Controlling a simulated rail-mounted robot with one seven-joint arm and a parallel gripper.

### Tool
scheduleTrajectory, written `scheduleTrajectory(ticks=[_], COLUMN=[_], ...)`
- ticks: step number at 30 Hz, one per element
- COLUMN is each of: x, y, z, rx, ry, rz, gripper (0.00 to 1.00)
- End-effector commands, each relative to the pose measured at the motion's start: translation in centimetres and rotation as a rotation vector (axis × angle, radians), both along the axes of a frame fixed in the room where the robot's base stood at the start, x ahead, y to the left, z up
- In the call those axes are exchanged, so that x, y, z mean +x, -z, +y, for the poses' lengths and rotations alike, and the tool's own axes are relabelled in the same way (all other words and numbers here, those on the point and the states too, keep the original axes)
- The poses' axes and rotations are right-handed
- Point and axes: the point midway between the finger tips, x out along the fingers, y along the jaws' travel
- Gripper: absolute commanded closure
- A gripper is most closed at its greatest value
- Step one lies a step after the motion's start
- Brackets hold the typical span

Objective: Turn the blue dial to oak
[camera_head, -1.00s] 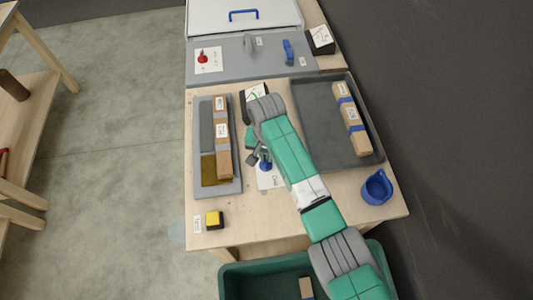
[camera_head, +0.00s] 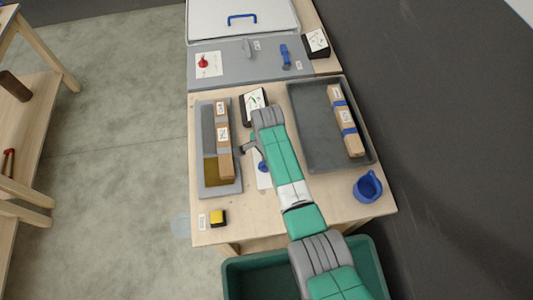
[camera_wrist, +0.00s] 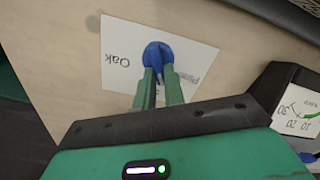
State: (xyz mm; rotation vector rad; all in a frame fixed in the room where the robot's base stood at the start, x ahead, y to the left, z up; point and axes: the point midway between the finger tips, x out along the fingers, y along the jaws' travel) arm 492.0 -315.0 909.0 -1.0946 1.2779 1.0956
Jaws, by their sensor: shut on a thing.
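The blue dial (camera_wrist: 158,54) sits on a white card (camera_wrist: 118,40) on the wooden table in the wrist view. The card reads "Oak" on the left and a word starting "Pin" on the right, partly hidden by the dial and a finger. My gripper (camera_wrist: 158,76) is shut on the blue dial, with its two green fingers against the dial's near side. Which label the dial points at, I cannot tell. In the head view my arm partly covers the card (camera_head: 263,181) and the dial (camera_head: 262,166).
A grey tray (camera_head: 237,186) with wooden blocks lies left of my arm, and a dark tray (camera_head: 312,130) with a long block lies right. A black gauge (camera_head: 254,100) stands behind. A blue cup (camera_head: 367,187) and a yellow button (camera_head: 218,217) are near the front edge.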

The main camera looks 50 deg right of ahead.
Motion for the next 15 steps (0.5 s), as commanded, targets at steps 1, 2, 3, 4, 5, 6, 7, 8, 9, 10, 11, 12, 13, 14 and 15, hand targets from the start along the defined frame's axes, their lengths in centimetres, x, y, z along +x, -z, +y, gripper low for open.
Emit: scheduleTrajectory(ticks=[1, 2, 3, 4, 5, 6, 7, 8, 9, 10, 11, 12, 13, 14, 15], x=[0.00, -0.05, -0.09, -0.10, -0.13, -0.19, -0.20, -0.20, -0.24, -0.28, -0.31, -0.34, -0.37, -0.41, -0.45], y=[-0.32, -0.31, -0.29, -0.29, -0.29, -0.29, -0.29, -0.28, -0.28, -0.27, -0.26, -0.25, -0.24, -0.24, -0.23], z=[0.09, 0.07, 0.09, 0.13, 0.12, 0.09, 0.11, 0.13, 0.15, 0.12, 0.16, 0.19, 0.22, 0.23, 0.24], rx=[0.001, 0.001, 0.001, 0.002, 0.001, 0.000, 0.001, 0.001, 0.000, 0.000, 0.000, 0.001, 0.000, 0.000, 0.001], ry=[0.042, 0.071, 0.109, 0.137, 0.165, 0.204, 0.232, 0.261, 0.298, 0.328, 0.356, 0.394, 0.422, 0.450, 0.489], rz=[0.000, 0.000, 0.001, 0.001, 0.001, 0.000, 0.000, -0.001, -0.001, -0.001, -0.001, 0.000, 0.000, 0.000, 0.000], gripper=[1.00, 1.00, 1.00, 1.00, 1.00, 1.00, 1.00, 1.00, 1.00, 1.00, 1.00, 1.00, 1.00, 1.00, 1.00])
